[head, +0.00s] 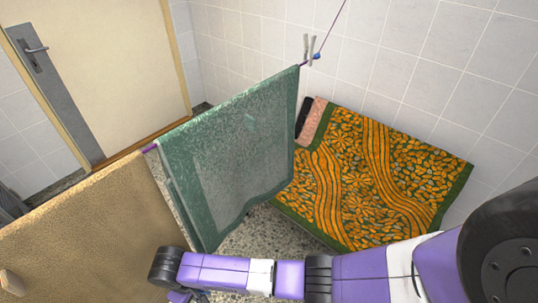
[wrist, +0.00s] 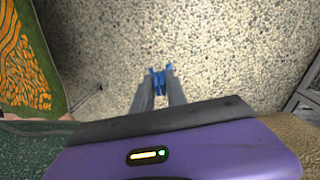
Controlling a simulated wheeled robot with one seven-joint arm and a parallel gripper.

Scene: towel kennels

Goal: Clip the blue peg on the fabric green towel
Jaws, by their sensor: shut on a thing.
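The green towel (head: 230,150) hangs over a purple line in the middle of the head view, and a strip of green fabric (wrist: 28,150) shows at the lower left of the wrist view. My gripper (wrist: 160,76) is shut on the blue peg (wrist: 158,84), which sits between the fingertips above the speckled floor. The peg is apart from the towel in the wrist view. In the head view my arm reaches in from the right to below the towel's lower edge, where the peg cannot be seen.
A tan towel (head: 90,235) hangs on the same line at left, bearing a pale peg (head: 12,283). Another pale peg (head: 308,48) is on the line's far end by the tiled wall. A door (head: 100,70) stands behind.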

